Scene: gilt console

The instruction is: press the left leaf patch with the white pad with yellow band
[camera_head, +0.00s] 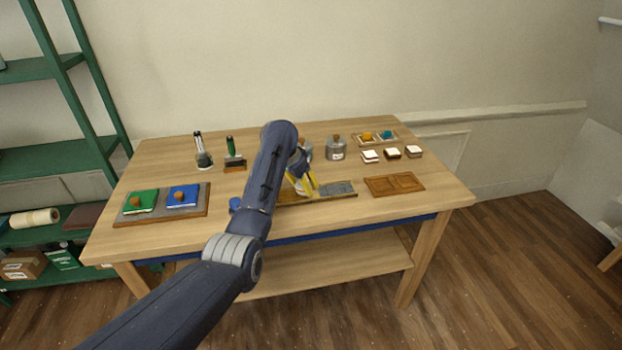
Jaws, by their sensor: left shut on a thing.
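My left gripper (303,186) is over the middle of the table, shut on the white pad with yellow band (300,188). My own arm covers much of both. Below it lies a long narrow wooden board (322,198) with a grey patch (341,188) on its right part. The pad is at the left part of this board; I cannot tell whether it touches. The left leaf patch is hidden or too small to make out behind the gripper and arm. My right gripper is not in view.
Green and blue pads with knobs sit on a tray (160,220) at left. Two upright tools (203,152) stand behind. A grey jar (336,149), small white-topped blocks (392,152) and a brown wooden tray (394,185) are at right. The front right of the table is clear.

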